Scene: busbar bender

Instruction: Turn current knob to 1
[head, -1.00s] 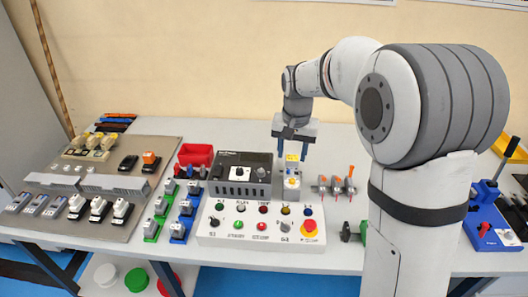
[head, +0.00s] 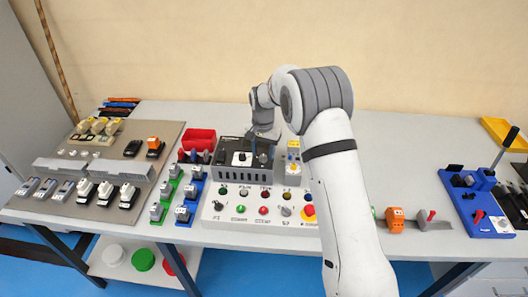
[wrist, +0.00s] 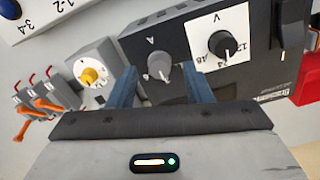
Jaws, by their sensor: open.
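The current knob (wrist: 158,66), a grey dial under the letter A, is on the black power unit (wrist: 185,40) in the wrist view. The black unit also shows in the head view (head: 228,158). My gripper (wrist: 160,88) is open, with one blue finger on each side of the grey knob. I cannot tell whether the fingers touch it. The black voltage knob (wrist: 222,43) on a white scale marked V sits to the right of the fingers. The scale around the grey knob is not readable. In the head view my gripper (head: 262,150) is over the right part of the unit.
A grey box with a yellow knob (wrist: 91,75) stands close to the left finger. A white button panel (head: 262,215) lies in front of the unit. A red bin (head: 199,139) and switch racks are to the left. A blue bender (head: 480,205) is at the right.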

